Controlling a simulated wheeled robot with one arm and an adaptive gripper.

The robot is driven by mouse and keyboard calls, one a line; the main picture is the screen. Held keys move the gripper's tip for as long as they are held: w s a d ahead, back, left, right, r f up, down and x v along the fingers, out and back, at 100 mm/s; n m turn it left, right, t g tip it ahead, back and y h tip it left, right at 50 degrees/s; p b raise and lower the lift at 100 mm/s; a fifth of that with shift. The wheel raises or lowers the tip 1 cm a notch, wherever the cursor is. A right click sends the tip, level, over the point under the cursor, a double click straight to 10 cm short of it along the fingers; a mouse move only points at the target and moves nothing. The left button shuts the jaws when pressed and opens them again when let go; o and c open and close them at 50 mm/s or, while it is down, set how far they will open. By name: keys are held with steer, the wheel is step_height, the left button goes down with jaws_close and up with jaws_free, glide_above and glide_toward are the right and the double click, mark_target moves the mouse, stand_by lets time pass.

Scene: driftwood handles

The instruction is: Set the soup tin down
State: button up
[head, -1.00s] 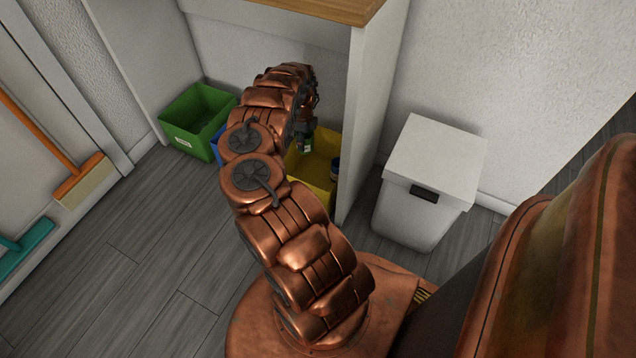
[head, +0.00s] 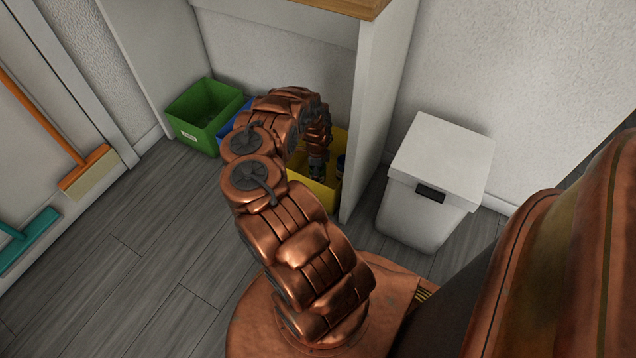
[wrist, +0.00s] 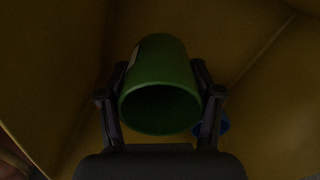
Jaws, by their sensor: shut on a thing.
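The soup tin (wrist: 160,75), a green cylinder with a dark round end facing the camera, is between the two fingers of my gripper (wrist: 162,66) in the wrist view. My gripper is shut on it. The yellow bin (head: 323,196) stands on the floor under the counter, and its yellow inside (wrist: 60,75) surrounds the tin in the wrist view. In the head view my gripper (head: 317,167) reaches down into this bin, and the tin is hidden there. I cannot tell whether the tin touches the bin floor.
A blue item (wrist: 224,127) lies in the yellow bin beside the right finger. A blue bin (head: 224,132) and a green bin (head: 205,118) stand left of the yellow one. The counter's side panel (head: 378,110) and a white lidded bin (head: 428,190) are to the right.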

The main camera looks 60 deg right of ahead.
steer(key=shift+f+b, duration=1.2)
steer(key=shift+f, duration=2.1)
steer(key=shift+f, duration=0.15)
steer(key=o, duration=1.3)
steer(key=shift+c, duration=0.2)
step_height(320, 180, up, 12)
steer(key=p, duration=0.5)
